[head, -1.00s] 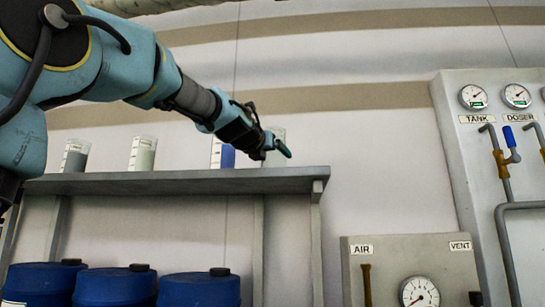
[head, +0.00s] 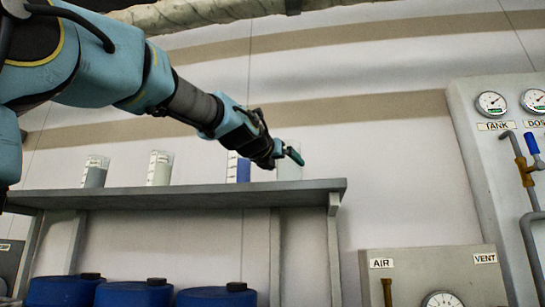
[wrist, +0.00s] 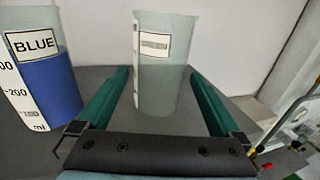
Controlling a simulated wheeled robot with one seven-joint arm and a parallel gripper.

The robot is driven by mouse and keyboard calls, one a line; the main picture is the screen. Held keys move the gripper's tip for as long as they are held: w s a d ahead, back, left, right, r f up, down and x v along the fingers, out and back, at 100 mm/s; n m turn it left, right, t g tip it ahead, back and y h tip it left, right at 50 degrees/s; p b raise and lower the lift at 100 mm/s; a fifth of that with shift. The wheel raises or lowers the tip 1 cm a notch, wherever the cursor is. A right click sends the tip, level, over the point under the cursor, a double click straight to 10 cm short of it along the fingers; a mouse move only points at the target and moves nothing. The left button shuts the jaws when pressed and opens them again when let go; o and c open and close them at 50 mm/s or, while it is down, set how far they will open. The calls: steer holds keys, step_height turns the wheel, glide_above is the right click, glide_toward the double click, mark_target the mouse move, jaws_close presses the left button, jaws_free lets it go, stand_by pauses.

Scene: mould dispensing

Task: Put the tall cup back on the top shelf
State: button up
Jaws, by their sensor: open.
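A tall, clear cup with a small label (head: 290,172) stands upright on the top shelf (head: 190,197), near its right end. In the wrist view this cup (wrist: 157,92) rises between the two green fingers, with gaps visible on both sides. My gripper (head: 291,154) is open at the cup, and its fingers overlap the cup's upper part in the head view. I cannot tell how far the fingers reach around it.
A cup of blue liquid marked BLUE (wrist: 50,85) stands close to the left finger; it also shows in the head view (head: 243,171). A pale cup (head: 159,168) and a grey cup (head: 95,172) stand further left. Blue drums (head: 134,294) sit below. A gauge panel (head: 505,150) is at right.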

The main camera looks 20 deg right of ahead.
steer(key=b+v, duration=0.5)
steer(key=v, duration=0.3)
steer(key=shift+s+a, duration=0.1)
steer(key=shift+s, duration=0.05)
stand_by(0.5)
